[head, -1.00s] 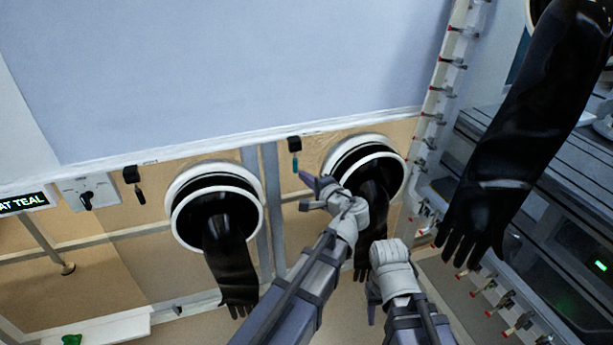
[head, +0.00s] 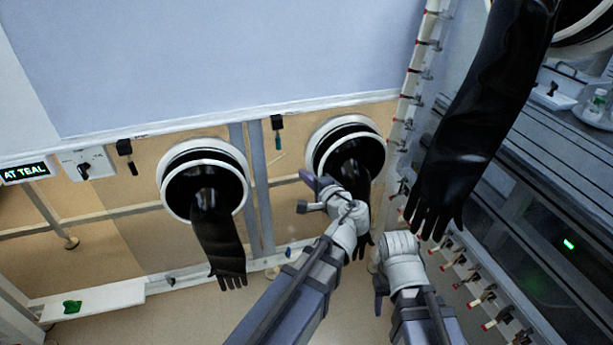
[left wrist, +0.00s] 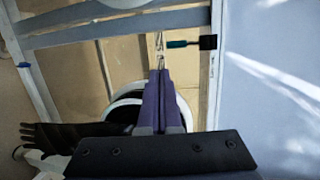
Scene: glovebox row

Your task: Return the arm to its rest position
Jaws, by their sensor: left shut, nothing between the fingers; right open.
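My left gripper (head: 304,194) is in front of the right glove port of the far wall, its purple fingers pointing up and left. In the left wrist view its two fingers (left wrist: 160,85) lie together with nothing between them. My right gripper (head: 381,285) is lower and to the right; a purple finger shows beside its pale wrist, and the rest of its jaws is hidden. Both arms come in from the bottom of the head view. No object is seen in either gripper.
Black gloves hang from the left port (head: 165,190) and the right port (head: 378,150). A larger black glove (head: 485,110) hangs close on the right. A teal-handled item (left wrist: 182,44) hangs by the left fingers. A white shelf (head: 110,298) holds a green thing (head: 72,307).

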